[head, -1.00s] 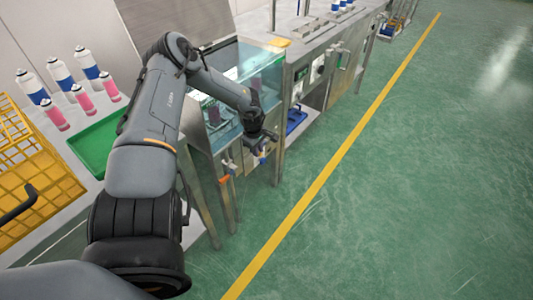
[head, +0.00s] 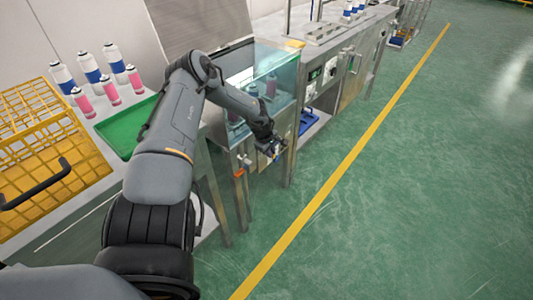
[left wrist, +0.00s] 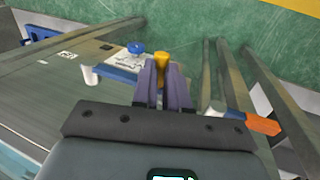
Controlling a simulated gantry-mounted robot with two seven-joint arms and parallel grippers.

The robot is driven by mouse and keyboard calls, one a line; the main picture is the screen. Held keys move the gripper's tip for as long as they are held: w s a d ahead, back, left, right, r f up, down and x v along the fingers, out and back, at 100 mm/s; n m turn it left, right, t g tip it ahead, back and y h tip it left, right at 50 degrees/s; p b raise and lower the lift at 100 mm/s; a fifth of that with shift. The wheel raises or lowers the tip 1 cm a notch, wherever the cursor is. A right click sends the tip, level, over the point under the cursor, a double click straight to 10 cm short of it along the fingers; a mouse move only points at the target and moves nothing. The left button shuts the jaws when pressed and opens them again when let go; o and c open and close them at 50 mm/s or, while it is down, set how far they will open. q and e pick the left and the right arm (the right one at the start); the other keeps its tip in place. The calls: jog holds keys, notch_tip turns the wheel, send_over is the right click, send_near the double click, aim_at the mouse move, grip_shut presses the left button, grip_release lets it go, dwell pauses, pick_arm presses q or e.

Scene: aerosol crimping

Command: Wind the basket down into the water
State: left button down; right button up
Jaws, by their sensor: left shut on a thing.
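The glass-walled water tank (head: 286,82) stands in the middle of the head view with its lid raised. Several cans with pink show through its wall, partly hidden by my left arm. The basket itself cannot be made out clearly. My left gripper (head: 273,150) is outside the tank's front, low beside a metal leg. In the left wrist view my left gripper (left wrist: 165,82) has its purple fingers shut on a yellow crank handle (left wrist: 161,62). The rest of the crank is hidden behind the fingers. My right gripper is not in view.
A green tray (head: 130,128), pink and blue-banded cans and a yellow wire crate (head: 45,150) with a black handle are at the left. An orange-ended part (head: 239,172) and metal legs are near my gripper. Green floor is clear at the right.

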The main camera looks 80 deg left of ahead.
pick_arm(q)
jog(key=s+d+f, duration=0.1)
jog(key=s+f, duration=0.2)
jog(key=f, duration=0.2)
jog(key=shift+f, duration=0.3)
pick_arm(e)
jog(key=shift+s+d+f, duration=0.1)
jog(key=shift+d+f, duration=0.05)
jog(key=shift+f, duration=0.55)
pick_arm(q)
jog(key=c, duration=1.5)
grip_release()
jog(key=shift+w, duration=0.15)
jog(key=o, duration=0.5)
jog(key=w, duration=0.1)
jog(key=w+a+r, duration=0.1)
jog(key=shift+w+a, duration=0.2)
jog(key=shift+w, duration=0.2)
jog(key=shift+c, duration=0.2)
jog(key=shift+d, duration=0.15)
jog(key=shift+s+d+r, duration=0.15)
jog(key=shift+s+d, duration=0.25)
jog(key=shift+s, duration=0.05)
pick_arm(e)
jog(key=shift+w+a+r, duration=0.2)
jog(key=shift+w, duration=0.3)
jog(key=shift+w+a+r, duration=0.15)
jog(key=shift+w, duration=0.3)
pick_arm(q)
jog(key=shift+p, duration=0.3)
